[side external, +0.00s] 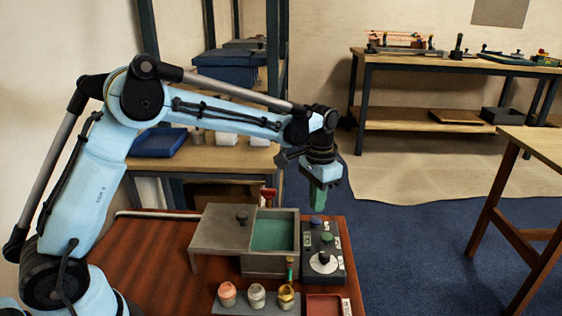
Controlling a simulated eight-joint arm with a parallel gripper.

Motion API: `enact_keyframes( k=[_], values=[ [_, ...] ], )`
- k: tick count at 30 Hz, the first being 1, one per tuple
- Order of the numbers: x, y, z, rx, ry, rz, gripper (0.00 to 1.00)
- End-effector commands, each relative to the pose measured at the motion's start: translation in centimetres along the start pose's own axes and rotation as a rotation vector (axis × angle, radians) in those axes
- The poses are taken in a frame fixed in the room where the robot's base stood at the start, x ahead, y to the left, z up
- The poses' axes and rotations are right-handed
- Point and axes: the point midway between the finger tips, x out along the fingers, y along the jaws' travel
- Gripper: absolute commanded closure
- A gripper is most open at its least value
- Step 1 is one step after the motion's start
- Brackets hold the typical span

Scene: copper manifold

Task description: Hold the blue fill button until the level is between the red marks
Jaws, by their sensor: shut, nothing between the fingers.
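My gripper (318,206) points straight down with its green fingers together and nothing held. In the side view it appears over the back end of a dark control panel (334,274). A white dial (323,263) with a dark knob is nearer the front. The level and the red marks are too small to make out.
A grey box-like cover (216,232) with a dark knob adjoins the tank. In front, a grey tray (232,309) holds several small jars, one with an upright handle. A red tray (323,305) lies beside it.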

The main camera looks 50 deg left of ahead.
Motion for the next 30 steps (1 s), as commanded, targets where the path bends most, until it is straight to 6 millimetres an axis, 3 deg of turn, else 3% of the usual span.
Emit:
enact_keyframes(
  k=[18, 30],
  values=[
    [-4.3, 0.0, 0.0, 0.000, 0.000, 0.000, 1.00],
    [-4.6, 0.0, 0.1, -0.001, 0.002, 0.000, 1.00]
  ],
)
